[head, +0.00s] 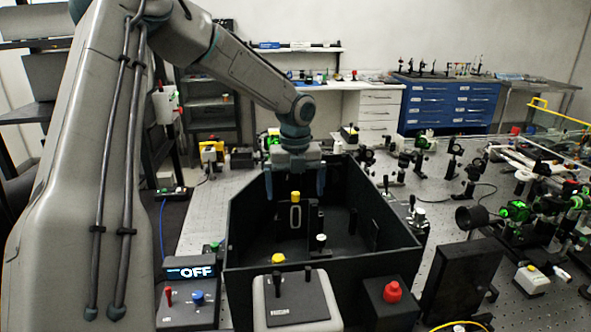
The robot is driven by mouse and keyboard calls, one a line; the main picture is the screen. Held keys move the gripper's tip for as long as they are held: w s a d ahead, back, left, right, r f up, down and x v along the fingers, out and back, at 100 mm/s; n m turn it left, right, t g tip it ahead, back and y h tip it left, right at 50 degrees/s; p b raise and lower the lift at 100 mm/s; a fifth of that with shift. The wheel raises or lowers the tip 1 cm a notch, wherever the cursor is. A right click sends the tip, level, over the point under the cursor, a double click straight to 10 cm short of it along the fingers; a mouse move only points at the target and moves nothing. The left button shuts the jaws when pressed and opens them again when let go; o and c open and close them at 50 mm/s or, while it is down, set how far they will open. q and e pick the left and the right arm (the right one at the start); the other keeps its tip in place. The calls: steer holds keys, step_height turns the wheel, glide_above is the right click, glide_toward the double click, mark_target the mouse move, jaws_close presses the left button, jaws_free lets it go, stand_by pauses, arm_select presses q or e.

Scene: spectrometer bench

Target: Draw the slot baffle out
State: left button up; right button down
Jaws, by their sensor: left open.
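The slot baffle (295,218) looks like a dark upright plate with a pale-rimmed slot and a yellow knob (296,196) on top. It stands inside the open black box (252,262); its lower part is hard to make out against the dark interior. My left gripper (295,186) points down over the back of the box, open, with one finger on each side above the yellow knob. Nothing is between the fingers except the knob area, and I cannot tell their exact depth gap. My right gripper is not in view.
A post with a white top (321,240) stands in the box near the baffle. Optics crowd the bench at right.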

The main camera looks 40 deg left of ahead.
mark_target(296, 200)
arm_select(q)
steer(key=f, duration=0.4)
steer(key=shift+w+a+f, duration=0.2)
steer(key=shift+w, duration=0.1)
steer(key=shift+s+d+f, duration=0.1)
steer(key=shift+s+f, duration=0.1)
steer(key=shift+f, duration=0.15)
steer(key=shift+w, duration=0.1)
steer(key=c, duration=0.9)
steer(key=shift+p, duration=0.3)
